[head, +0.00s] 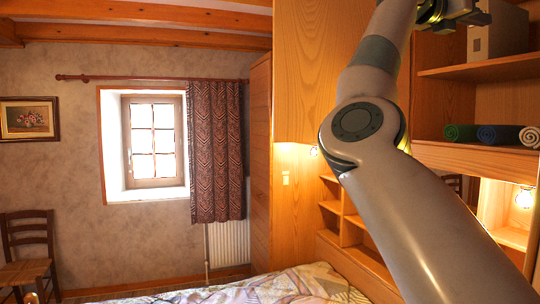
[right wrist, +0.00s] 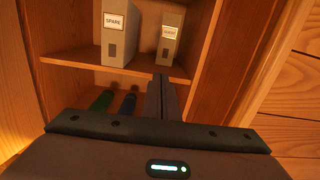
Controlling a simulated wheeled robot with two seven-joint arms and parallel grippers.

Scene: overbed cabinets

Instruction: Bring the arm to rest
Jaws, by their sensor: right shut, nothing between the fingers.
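My right arm rises from the lower right of the head view, bent at the elbow and raised towards the overbed cabinet. My right gripper (head: 474,17) is at the top edge, in front of the open upper shelves, and is partly cut off by the frame. In the right wrist view its fingers (right wrist: 161,88) are together with nothing between them. My left gripper is in neither view.
A box file marked SPARE (right wrist: 119,35) and another marked GUEST (right wrist: 169,40) stand on the upper shelf (head: 490,69). Rolled towels, green (head: 460,132), blue (head: 499,134) and pale (head: 531,136), lie on the shelf below. A bed (head: 290,287) is at the bottom.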

